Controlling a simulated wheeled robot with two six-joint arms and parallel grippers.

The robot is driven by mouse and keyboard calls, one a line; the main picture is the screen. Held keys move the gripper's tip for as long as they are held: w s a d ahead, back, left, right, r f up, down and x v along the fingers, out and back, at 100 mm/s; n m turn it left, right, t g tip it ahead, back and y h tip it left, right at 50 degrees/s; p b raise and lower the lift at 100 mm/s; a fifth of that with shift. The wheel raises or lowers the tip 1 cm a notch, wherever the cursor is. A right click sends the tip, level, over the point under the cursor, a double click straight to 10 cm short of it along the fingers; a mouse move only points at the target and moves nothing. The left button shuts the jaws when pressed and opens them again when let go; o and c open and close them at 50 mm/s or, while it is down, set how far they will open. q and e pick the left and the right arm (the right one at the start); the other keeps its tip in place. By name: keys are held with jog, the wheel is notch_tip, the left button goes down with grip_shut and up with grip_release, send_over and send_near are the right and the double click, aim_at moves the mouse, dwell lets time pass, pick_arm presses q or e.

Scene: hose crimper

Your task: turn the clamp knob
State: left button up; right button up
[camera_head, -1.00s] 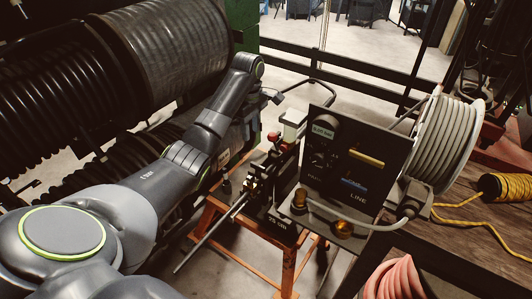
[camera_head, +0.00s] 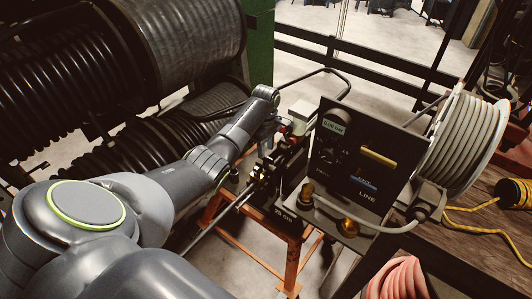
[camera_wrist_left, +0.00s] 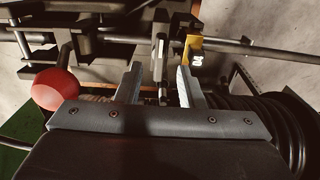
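The hose crimper (camera_head: 262,172) stands on an orange frame in the middle of the head view. A red rounded knob (camera_wrist_left: 55,88) shows at the left of the left wrist view; whether it is the clamp knob I cannot tell. My left gripper (camera_wrist_left: 160,86) is open over the crimper's dark metal parts, its two fingers apart. A thin metal pin (camera_wrist_left: 162,92) shows between the fingers, with no visible grip on it. The red knob lies outside the left finger. In the head view my left gripper (camera_head: 272,130) is partly hidden by its wrist. My right gripper is not in view.
A black panel (camera_head: 330,185) with brass fittings stands close to the right of the crimper. A pale hose reel (camera_head: 470,140) and wooden bench are further right. Large black hose coils (camera_head: 80,75) fill the left. A yellow tag (camera_wrist_left: 192,50) sits beyond the right finger.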

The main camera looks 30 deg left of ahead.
aim_at(266, 156)
pick_arm(q)
jog(key=shift+f, duration=1.7)
jog(key=shift+c, duration=0.4)
grip_shut()
